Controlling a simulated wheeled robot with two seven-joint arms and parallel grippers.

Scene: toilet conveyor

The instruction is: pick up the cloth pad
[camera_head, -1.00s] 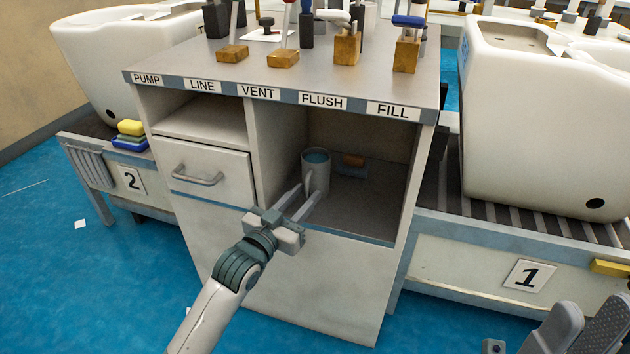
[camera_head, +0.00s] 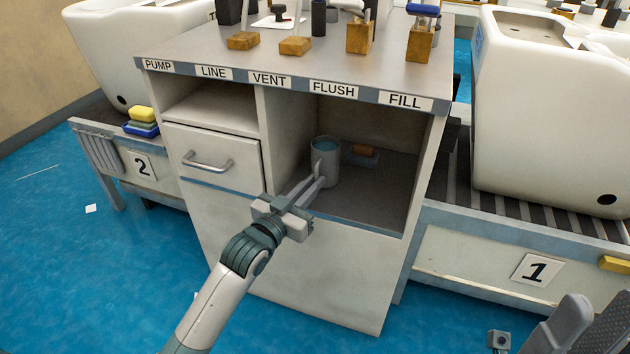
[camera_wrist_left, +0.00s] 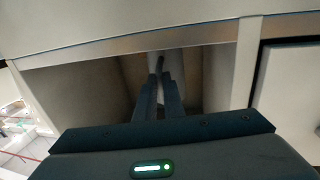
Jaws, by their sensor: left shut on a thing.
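No thing is clearly a cloth pad. A flat blue-grey piece (camera_head: 358,161) with an orange-brown block (camera_head: 365,150) on it lies at the back of the open lower compartment. A grey mug (camera_head: 327,172) with blue inside stands upright left of it. My left gripper (camera_head: 319,180) reaches into the compartment and is shut on the mug's handle, which is partly hidden by the fingers. In the left wrist view the fingers (camera_wrist_left: 160,92) meet at the pale mug (camera_wrist_left: 161,68). Grey parts at the lower right of the head view may be my right gripper (camera_head: 583,322); its state is unclear.
A yellow block (camera_head: 141,114) on blue and green pieces (camera_head: 141,129) lies on the left conveyor. The cabinet (camera_head: 300,270) has a closed drawer (camera_head: 210,160) left of the compartment and levers on top. The compartment's front right floor is bare.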

